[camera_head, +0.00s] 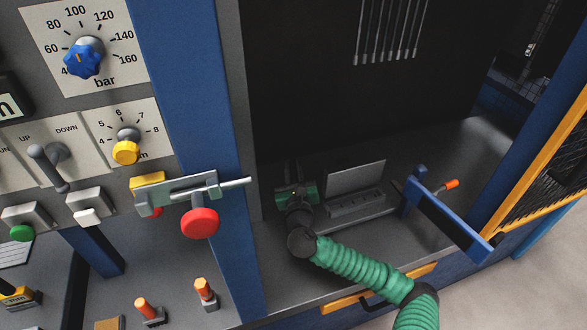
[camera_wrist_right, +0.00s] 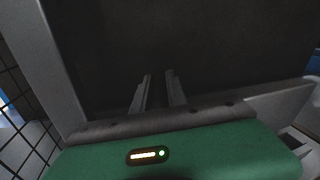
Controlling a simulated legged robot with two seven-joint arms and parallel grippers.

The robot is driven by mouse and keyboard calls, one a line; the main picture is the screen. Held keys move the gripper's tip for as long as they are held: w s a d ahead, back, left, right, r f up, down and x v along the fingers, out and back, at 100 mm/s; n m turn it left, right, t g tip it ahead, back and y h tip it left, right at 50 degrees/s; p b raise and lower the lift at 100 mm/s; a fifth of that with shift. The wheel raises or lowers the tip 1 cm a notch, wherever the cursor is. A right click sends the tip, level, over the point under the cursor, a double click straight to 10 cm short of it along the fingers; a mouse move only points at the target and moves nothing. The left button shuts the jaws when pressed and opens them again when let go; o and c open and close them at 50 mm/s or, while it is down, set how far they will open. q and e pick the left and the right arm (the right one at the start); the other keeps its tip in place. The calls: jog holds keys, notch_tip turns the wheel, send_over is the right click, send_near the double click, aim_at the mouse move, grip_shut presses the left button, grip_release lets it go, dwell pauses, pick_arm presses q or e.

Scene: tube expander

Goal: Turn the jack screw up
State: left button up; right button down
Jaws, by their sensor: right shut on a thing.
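On the panel at left in the head view, a grey lever (camera_head: 50,165) stands on a plate marked UP and DOWN, its handle hanging down. My right gripper (camera_head: 288,170) is inside the dark machine bay, well to the right of this lever. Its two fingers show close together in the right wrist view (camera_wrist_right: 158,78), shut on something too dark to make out. No jack screw can be clearly told in either view. My left gripper is not in view.
A grey latch with a red knob (camera_head: 200,222) juts from the blue post between panel and bay. A grey block (camera_head: 356,190) lies right of my right gripper, and a blue bracket (camera_head: 445,215) stands further right. Thin rods (camera_head: 390,30) hang at the back.

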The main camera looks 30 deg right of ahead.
jog(key=m+g+h+p, duration=0.1)
jog(key=h, duration=0.1)
jog(key=m+g+h+p, duration=0.1)
jog(key=p, duration=0.1)
jog(key=shift+r+m+g+h, duration=0.3)
jog(key=shift+r+m+h, duration=0.05)
jog(key=shift+m+h, duration=0.05)
jog(key=shift+s+d+m+g+h+p, duration=0.1)
jog(key=shift+m+g+h+p, duration=0.3)
jog(key=shift+m+g+h, duration=0.2)
jog(key=shift+s+d+f+m+g+h, duration=0.15)
jog(key=shift+f+m+g+h, duration=0.1)
jog(key=shift+m+g+h, duration=0.5)
jog(key=shift+f+g, duration=0.1)
jog(key=shift+g, duration=0.15)
jog(key=c, duration=1.4)
grip_release()
jog(key=shift+o, duration=0.2)
